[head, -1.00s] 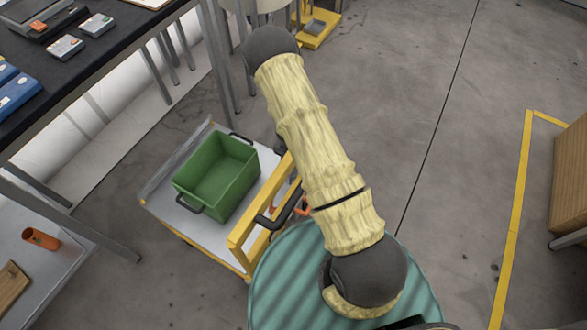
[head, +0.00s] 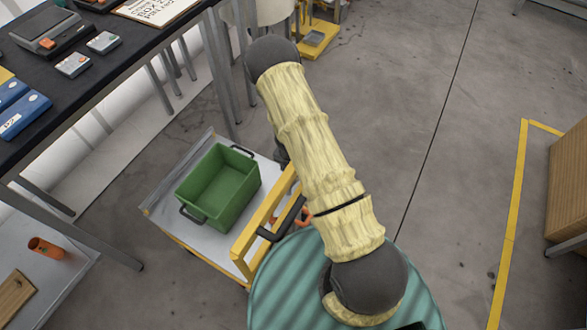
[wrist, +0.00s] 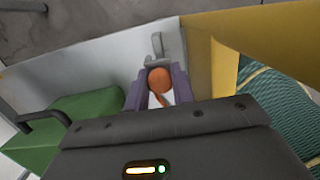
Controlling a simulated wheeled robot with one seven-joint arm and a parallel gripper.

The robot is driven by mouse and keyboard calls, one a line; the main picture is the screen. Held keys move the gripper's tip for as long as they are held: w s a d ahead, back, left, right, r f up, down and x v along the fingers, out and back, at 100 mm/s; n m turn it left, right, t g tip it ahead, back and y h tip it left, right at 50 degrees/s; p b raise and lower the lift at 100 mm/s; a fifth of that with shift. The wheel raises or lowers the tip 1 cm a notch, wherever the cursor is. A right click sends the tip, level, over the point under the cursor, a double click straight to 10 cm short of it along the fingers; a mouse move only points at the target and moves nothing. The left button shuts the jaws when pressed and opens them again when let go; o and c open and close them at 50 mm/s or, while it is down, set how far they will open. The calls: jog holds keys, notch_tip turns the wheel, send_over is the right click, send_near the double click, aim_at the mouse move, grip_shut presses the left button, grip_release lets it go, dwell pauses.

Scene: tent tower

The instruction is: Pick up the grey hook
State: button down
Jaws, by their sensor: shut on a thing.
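In the wrist view, the two purple-grey fingers of my gripper (wrist: 157,92) are shut on the grey hook (wrist: 158,46). The hook's thin prong and wider base show just beyond the fingertips. A round orange part (wrist: 159,80) sits between the fingers, and I cannot tell whether it belongs to the hook. The grip is over the pale top of a yellow-framed cart. In the head view my arm covers the hook, and I cannot make out the fingers.
The cart (head: 222,265) carries an open, empty-looking green crate (head: 205,218) left of my arm. A black-topped table (head: 70,112) with devices and blue boxes stands at upper left. An orange cup (head: 45,247) lies on a lower shelf. Floor at right is open up to a wooden box (head: 570,190).

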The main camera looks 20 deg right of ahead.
jog(key=p, duration=0.4)
jog(key=shift+w+r+h, duration=0.15)
jog(key=shift+r+h, duration=0.1)
jog(key=shift+h, duration=0.05)
jog(key=shift+a+g+p, duration=0.15)
jog(key=shift+g+p, duration=0.15)
jog(key=shift+p, duration=0.95)
jog(key=shift+f+p, duration=0.1)
jog(key=shift+p, duration=0.35)
jog(key=shift+w+a+f, duration=0.1)
jog(key=shift+w+f, duration=0.05)
jog(key=shift+f, duration=0.05)
jog(key=shift+w+a+f+g+h+p, duration=0.1)
jog(key=shift+w+a+g+h+p, duration=0.1)
jog(key=shift+g+h+p, duration=0.35)
